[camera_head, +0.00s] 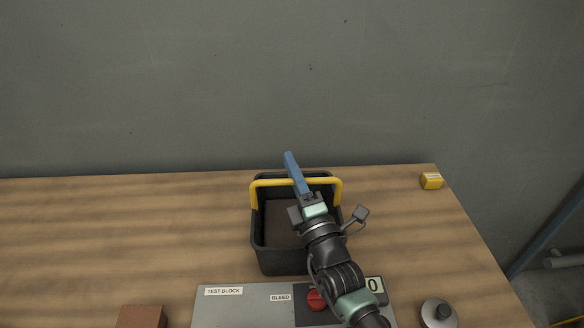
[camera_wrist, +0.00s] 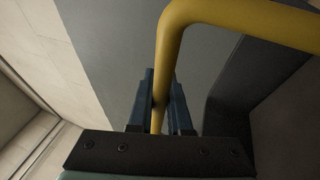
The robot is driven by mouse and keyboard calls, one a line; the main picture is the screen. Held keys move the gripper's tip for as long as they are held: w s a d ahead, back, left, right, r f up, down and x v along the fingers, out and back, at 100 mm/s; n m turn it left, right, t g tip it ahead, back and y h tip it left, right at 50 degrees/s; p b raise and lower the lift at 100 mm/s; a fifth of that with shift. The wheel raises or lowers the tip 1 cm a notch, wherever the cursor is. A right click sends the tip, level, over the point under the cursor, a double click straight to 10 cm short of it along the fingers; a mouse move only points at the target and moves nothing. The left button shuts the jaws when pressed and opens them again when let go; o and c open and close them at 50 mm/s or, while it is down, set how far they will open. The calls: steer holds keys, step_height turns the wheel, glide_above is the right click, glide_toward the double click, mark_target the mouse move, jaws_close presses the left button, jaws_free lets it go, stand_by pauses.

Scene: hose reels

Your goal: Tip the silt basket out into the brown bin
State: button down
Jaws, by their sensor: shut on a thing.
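A black basket (camera_head: 257,231) with a raised yellow handle (camera_head: 328,186) is on the wooden table, near its back edge. Its inside looks dark brown; I cannot make out the contents clearly. My gripper (camera_head: 291,160), with blue fingers, reaches over the basket from the front right. In the wrist view, the yellow handle (camera_wrist: 172,45) runs down between the fingers (camera_wrist: 161,92), which are shut on it. The basket looks upright; I cannot tell whether it is clear of the table. A brown object (camera_head: 140,317), cut off at the bottom edge, shows only its top part.
A grey panel (camera_head: 240,308) labelled TEST BLOCK and BLEED, with a red knob (camera_head: 316,299), lies in front of the basket. A round metal part (camera_head: 438,314) is to its right. A small yellow box (camera_head: 431,181) sits at the back right corner. The table's left side is clear.

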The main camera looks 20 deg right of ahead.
steer(key=c, duration=1.3)
jaws_free()
steer(key=shift+f, duration=0.2)
steer(key=o, duration=0.5)
steer(key=shift+r, duration=0.1)
steer(key=shift+c, duration=0.2)
steer(key=shift+s+r, duration=0.1)
steer(key=shift+s, duration=0.05)
